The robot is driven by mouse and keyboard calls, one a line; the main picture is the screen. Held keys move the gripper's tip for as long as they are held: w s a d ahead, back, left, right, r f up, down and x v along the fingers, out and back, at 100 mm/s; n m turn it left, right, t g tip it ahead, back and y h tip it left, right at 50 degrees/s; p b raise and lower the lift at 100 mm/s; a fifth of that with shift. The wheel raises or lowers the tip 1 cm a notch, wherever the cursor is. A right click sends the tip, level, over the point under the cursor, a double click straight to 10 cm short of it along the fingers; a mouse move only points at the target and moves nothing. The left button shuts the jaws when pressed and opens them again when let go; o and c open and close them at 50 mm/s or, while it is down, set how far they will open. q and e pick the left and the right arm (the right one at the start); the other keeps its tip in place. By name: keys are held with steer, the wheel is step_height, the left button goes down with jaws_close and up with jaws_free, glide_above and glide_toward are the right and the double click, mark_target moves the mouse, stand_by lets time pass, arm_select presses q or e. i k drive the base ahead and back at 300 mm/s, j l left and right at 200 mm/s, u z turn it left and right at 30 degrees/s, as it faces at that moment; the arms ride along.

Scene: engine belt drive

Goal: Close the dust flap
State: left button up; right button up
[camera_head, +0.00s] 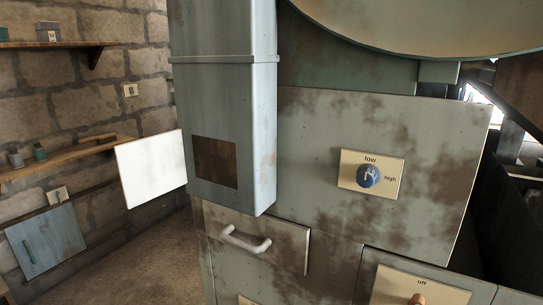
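A flat white panel (151,168), which looks like the dust flap, sticks out to the left from the left edge of a tall grey-blue metal duct (225,100). It looks swung open. Its hinge is not clearly visible. A dark brown square (214,162) shows on the front of the duct, to the right of the panel; I cannot tell whether it is an opening or a plate. Neither of my grippers is in view.
The rusty cabinet carries a low/high dial (369,176), a drawer (256,236) with a pale handle and an off-labelled switch plate (417,287). Wall shelves (60,159) and a blue-grey wall door (45,241) are at left. Floor (145,262) left of the cabinet looks clear.

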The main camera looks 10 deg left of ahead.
mark_target(150, 167)
steer(key=j+z, duration=0.1)
steer(key=z, duration=0.2)
steer(key=j+z, duration=0.15)
steer(key=z, duration=0.15)
steer(key=j+z, duration=0.2)
steer(key=j, duration=0.5)
steer(key=j+z, duration=0.2)
steer(key=j, duration=0.45)
steer(key=k+j+z, duration=0.15)
steer(key=j, duration=0.5)
steer(key=k+j, duration=0.1)
steer(key=j, duration=0.45)
